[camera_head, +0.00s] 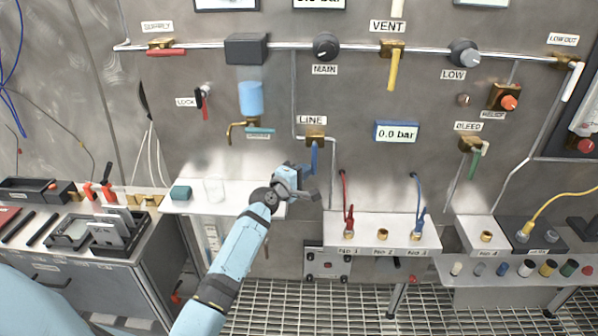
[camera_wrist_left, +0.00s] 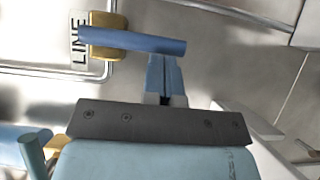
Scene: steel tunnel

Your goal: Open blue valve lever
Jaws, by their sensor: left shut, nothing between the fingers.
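The blue valve lever (camera_head: 314,158) hangs straight down from a brass valve (camera_head: 315,136) under the LINE label. In the left wrist view the lever (camera_wrist_left: 135,40) runs across the top, with its brass valve body (camera_wrist_left: 108,37) at the left. My left gripper (camera_head: 306,180) is shut with nothing in it, at the lever's lower end. In the left wrist view its closed fingertips (camera_wrist_left: 165,62) are just below the lever's free end; I cannot tell whether they touch it. My right gripper is not in view.
A yellow VENT lever (camera_head: 393,70) and a green BLEED lever (camera_head: 479,161) hang from other valves on the panel. White shelves with red and blue leads (camera_head: 348,214) stand right of the gripper. A white shelf (camera_head: 245,209) lies left of it.

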